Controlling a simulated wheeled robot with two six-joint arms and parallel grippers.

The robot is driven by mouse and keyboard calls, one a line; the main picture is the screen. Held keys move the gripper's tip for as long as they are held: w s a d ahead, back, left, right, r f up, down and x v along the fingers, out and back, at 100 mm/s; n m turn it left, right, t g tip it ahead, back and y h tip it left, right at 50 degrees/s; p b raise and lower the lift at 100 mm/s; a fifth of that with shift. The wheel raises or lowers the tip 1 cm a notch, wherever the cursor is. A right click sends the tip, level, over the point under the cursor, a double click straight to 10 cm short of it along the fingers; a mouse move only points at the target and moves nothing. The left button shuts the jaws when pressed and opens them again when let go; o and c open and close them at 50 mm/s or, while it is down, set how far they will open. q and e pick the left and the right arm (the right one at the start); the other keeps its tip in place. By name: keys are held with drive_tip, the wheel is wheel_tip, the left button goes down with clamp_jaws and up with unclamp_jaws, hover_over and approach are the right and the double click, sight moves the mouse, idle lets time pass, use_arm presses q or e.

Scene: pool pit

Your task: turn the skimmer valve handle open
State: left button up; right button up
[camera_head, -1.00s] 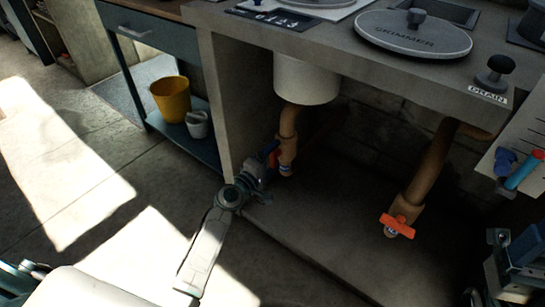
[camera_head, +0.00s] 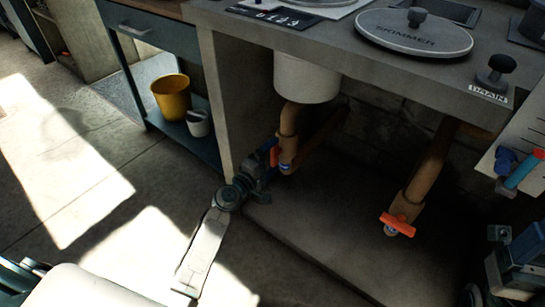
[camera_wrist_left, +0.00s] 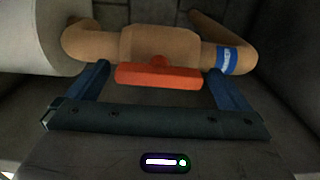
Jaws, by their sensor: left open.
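An orange-red valve handle (camera_head: 274,157) sits on the brown pipe (camera_head: 288,122) below the white round housing (camera_head: 305,80). My left gripper (camera_head: 272,160) is at this handle, low under the counter. In the left wrist view the handle (camera_wrist_left: 158,75) lies crosswise between the two blue fingers of my open left gripper (camera_wrist_left: 160,86), with a gap on each side. The pipe (camera_wrist_left: 160,45) runs behind it and carries a blue band (camera_wrist_left: 229,61) whose lettering is too small to read. Dark blue parts (camera_head: 525,245) at the right edge look like my right gripper; its jaws are unclear.
A second orange handle (camera_head: 397,224) is on another pipe to the right. The counter's side wall (camera_head: 222,100) stands close left of my left gripper. A raised slab (camera_head: 315,225) lies below. A yellow bucket (camera_head: 171,97) stands on a shelf at left.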

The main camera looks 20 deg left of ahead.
use_arm(q)
drive_tip(key=v, duration=1)
drive_tip(key=shift+s, duration=0.1)
